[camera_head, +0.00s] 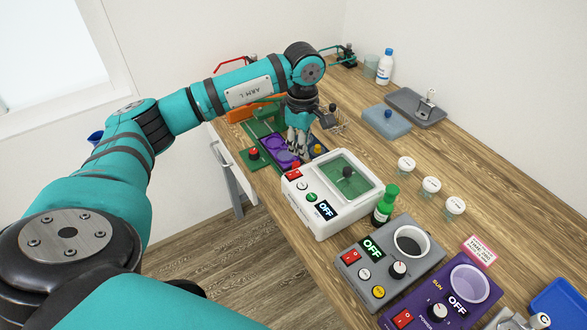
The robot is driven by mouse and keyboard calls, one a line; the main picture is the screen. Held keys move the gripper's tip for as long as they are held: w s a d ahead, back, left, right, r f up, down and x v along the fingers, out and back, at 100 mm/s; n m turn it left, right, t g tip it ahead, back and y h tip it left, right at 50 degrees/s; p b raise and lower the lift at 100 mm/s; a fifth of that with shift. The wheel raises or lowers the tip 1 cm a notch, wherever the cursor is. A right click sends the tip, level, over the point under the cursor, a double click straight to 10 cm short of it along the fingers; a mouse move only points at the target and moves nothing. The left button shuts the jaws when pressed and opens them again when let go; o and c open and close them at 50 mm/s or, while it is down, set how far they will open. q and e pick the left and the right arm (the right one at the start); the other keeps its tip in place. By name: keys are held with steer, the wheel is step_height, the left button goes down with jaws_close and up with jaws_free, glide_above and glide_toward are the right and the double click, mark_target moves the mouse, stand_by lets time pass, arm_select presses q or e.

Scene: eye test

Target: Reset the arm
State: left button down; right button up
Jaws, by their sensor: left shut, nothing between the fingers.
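My left arm (180,110) is teal and black and reaches in from the left, out over the table. Its gripper (299,155) points down and is shut with nothing in it. It is above or just in front of a purple panel with round wells (279,149) on a green base; whether it touches cannot be told. My right gripper is not in view.
A white device (325,219) reading OFF stands close in front of the gripper. Nearby are a green-capped bottle (385,205), a grey device (377,286), a purple device (449,310) and white-lidded jars (431,186). Wooden table (480,230) is bare between jars and trays (415,108).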

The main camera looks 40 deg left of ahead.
arm_select(q)
steer(key=shift+r, duration=0.6)
